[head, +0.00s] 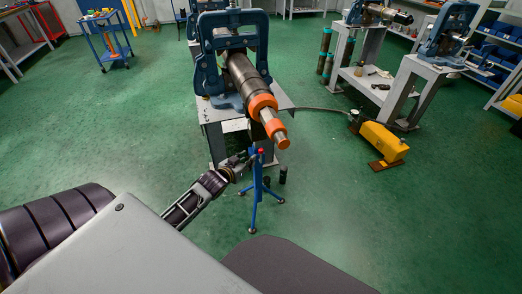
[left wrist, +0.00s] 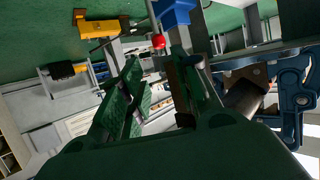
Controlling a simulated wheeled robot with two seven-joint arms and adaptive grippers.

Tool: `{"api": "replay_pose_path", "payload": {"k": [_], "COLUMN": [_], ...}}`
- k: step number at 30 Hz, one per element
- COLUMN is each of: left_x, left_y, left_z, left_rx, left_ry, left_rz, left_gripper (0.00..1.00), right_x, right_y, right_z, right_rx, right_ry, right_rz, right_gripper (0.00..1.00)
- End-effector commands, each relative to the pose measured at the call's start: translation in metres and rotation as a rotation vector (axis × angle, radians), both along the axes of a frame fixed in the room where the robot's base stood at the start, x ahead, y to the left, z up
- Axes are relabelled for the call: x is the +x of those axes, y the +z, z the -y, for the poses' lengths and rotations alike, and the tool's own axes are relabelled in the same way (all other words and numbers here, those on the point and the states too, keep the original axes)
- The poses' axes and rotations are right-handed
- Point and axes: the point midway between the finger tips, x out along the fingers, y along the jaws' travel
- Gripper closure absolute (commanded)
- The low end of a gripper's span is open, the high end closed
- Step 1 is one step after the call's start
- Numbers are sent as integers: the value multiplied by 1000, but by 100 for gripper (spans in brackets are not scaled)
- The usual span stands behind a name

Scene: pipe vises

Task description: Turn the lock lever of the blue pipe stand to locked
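The blue pipe stand (head: 256,190) stands on the floor on splayed legs, below the front end of the pipe. Its lock lever ends in a red knob (head: 261,151) near the top of the stand. My left gripper (head: 246,160) is just left of the stand's top, close to the knob. In the left wrist view, the two dark green fingers (left wrist: 155,64) are apart. The red knob (left wrist: 158,41) shows in line with the gap between their tips, and I cannot tell whether they touch it. Part of the blue stand (left wrist: 175,12) shows behind the knob. My right gripper is out of view.
A blue vise (head: 264,50) on a grey table (head: 212,118) holds a dark pipe (head: 243,78) with orange rings, jutting over the stand. A yellow pump (head: 381,141) is on the floor at right. Dark cylinders (head: 283,174) stand beside the stand.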

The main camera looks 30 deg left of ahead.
Motion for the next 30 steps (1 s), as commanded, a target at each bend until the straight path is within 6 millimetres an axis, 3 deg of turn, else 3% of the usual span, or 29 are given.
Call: {"api": "replay_pose_path", "payload": {"k": [11, 30], "left_x": [6, 48], "left_y": [-3, -20], "left_z": [0, -4], "left_rx": [1, 1], "left_ry": [0, 0], "left_rz": [0, 1], "left_gripper": [69, 69], "right_x": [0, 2], "right_y": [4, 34], "right_z": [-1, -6], "right_rx": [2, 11], "right_ry": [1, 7], "right_rz": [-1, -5], "right_gripper": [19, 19]}}
